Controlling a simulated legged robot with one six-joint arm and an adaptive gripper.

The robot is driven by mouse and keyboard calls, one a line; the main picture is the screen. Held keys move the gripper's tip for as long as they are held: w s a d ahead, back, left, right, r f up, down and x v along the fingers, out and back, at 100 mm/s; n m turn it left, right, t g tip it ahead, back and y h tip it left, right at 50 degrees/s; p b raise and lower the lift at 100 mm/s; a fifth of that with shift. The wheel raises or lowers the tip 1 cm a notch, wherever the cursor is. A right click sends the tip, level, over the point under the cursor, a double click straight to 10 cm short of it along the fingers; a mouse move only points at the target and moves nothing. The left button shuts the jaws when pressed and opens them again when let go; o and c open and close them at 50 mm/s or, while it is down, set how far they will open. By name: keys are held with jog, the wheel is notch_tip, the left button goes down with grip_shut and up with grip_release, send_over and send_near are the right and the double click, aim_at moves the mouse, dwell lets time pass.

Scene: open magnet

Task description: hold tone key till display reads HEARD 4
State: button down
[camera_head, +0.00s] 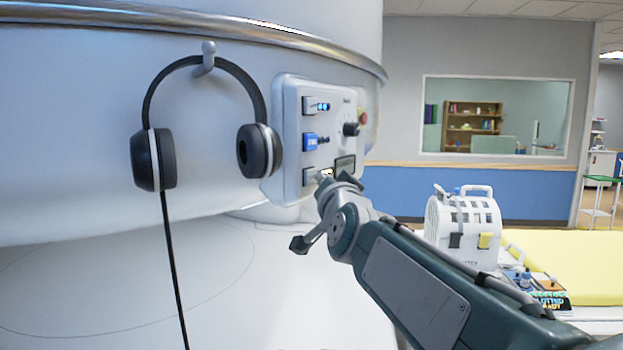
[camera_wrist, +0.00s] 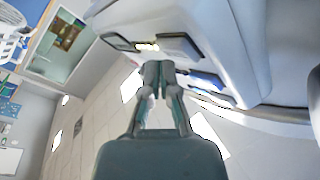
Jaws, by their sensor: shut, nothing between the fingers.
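A white control panel (camera_head: 290,125) is mounted on the magnet's side. It carries a top module with blue lights (camera_head: 317,105), a blue module (camera_head: 312,142) and a lower module with a small yellowish light (camera_head: 326,172). A dark display (camera_head: 345,165) is at the lower right; I cannot read it. I cannot tell which part is the tone key. My gripper (camera_head: 325,180) is shut and empty at the panel's lower edge, partly covering the lower module. In the wrist view, my closed fingertips (camera_wrist: 158,66) are close to the panel (camera_wrist: 150,18); contact cannot be told.
Headphones (camera_head: 205,150) hang from a hook left of the panel, their cable running down. A black knob (camera_head: 351,129) and a red button (camera_head: 364,118) are on the panel's right. A white slotted device (camera_head: 463,228) stands by a yellow bed (camera_head: 585,265) at right.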

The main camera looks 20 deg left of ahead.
jog(key=shift+d, duration=0.3)
jog(key=d, duration=0.2)
jog(key=s+d, duration=0.1)
jog(key=d, duration=0.2)
jog(key=shift+s, duration=0.1)
dwell(0.3)
dwell(0.6)
jog(key=s+d+f+g+h, duration=0.2)
jog(key=s+d+f+h, duration=0.2)
jog(key=d+f, duration=0.5)
jog(key=s+d+f+g+h, duration=0.2)
jog(key=s+d+f+h, duration=0.3)
jog(key=d, duration=0.6)
jog(key=s+d+f+g, duration=0.3)
jog(key=s+d+f, duration=0.2)
jog(key=s+f, duration=0.3)
jog(key=s+d+f+g+h, duration=0.1)
jog(key=s+d+f+g, duration=0.3)
jog(key=s+f, duration=0.5)
jog(key=shift+s+d+f+n, duration=0.3)
jog(key=shift+d+f+n, duration=0.1)
jog(key=shift+d+f, duration=0.1)
